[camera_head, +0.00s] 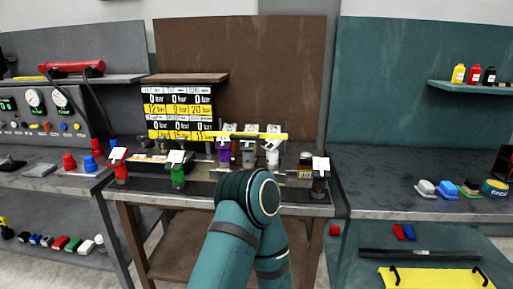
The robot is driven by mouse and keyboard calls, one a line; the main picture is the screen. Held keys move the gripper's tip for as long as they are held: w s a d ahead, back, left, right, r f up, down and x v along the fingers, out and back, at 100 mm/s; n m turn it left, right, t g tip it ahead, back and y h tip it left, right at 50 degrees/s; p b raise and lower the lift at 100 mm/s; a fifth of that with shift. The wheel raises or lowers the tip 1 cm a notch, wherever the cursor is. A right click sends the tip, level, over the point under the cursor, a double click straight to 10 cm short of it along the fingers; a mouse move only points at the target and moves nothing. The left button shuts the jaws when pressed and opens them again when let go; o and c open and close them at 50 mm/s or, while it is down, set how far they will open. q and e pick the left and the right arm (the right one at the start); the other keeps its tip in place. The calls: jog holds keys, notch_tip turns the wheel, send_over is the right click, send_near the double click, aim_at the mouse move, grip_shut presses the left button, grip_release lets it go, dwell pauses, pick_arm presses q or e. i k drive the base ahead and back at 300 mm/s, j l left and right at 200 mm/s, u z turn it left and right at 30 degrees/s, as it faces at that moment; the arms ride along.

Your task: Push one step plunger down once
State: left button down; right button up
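Several coloured upright pieces with pale tags on top stand along the middle bench (225,207). They are a red one (121,172), a green one (177,177), a purple one (224,156), a grey one (248,157), a white one (272,157) and a black one (319,186). They look like the plungers, but I cannot tell which are step plungers. A yellow bar (245,135) runs across the purple, grey and white ones. My teal arm rises from the bottom centre, its dark joint in front of the bench edge. Neither gripper shows.
A display board (180,112) behind the bench reads 0 bar along its top row. A gauge panel (40,108) stands on the left bench. The right bench (380,165) is mostly clear, with small items (446,188) near its front. A yellow tray (437,279) lies below.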

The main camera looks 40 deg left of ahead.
aim_at(142, 139)
jog(key=u, duration=2)
